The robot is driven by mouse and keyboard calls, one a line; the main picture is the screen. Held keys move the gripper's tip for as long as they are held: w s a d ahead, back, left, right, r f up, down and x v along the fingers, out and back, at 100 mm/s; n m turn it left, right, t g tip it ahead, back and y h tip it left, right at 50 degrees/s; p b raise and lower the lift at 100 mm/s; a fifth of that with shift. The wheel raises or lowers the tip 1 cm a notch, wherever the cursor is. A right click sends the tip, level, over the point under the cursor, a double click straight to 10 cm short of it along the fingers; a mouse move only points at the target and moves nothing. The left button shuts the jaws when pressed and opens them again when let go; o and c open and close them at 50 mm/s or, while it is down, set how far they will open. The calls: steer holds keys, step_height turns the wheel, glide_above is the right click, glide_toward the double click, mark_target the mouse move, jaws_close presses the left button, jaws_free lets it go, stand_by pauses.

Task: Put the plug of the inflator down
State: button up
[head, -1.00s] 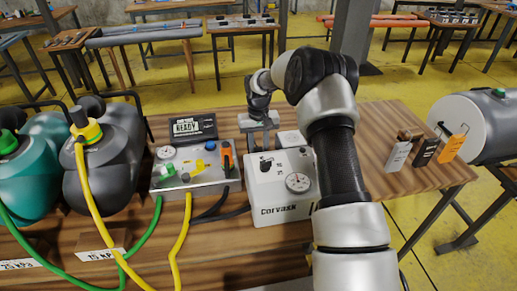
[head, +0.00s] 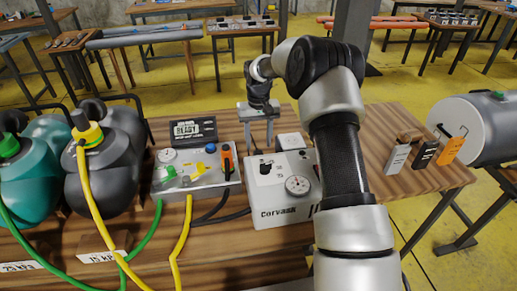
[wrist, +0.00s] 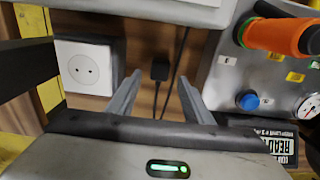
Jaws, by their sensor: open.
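The plug (wrist: 159,70), small and black with a dark cord, lies on the brown tabletop in the wrist view. It sits between the spread fingers of my gripper (wrist: 160,80) with gaps at both sides, so nothing is held. In the head view my gripper (head: 258,142) points down behind the white Corvask box (head: 280,195), likely the inflator. The plug is hidden there. A white wall-type socket (wrist: 85,70) is left of the plug in the wrist view. It also shows in the head view (head: 291,141), to the right of my gripper, with nothing in it.
A grey control box (head: 200,178) with an orange-handled part and a READY display (head: 190,130) stands left of my gripper. Dark tanks (head: 100,170) with yellow and green hoses are further left.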

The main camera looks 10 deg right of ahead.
steer(key=s+r+t, duration=0.1)
steer(key=s+r, duration=0.3)
steer(key=r, duration=1.2)
steer(key=s+r+t, duration=0.2)
steer(key=s+r, duration=0.5)
steer(key=s, duration=0.4)
steer(key=s+r+t, duration=0.1)
steer(key=s+r, duration=0.5)
steer(key=s, duration=0.5)
steer(key=s+f+t, duration=0.1)
steer(key=s+f, duration=0.3)
steer(key=s, duration=0.8)
step_height(320, 180, up, 11)
steer(key=p, duration=1)
steer(key=shift+t, duration=0.3)
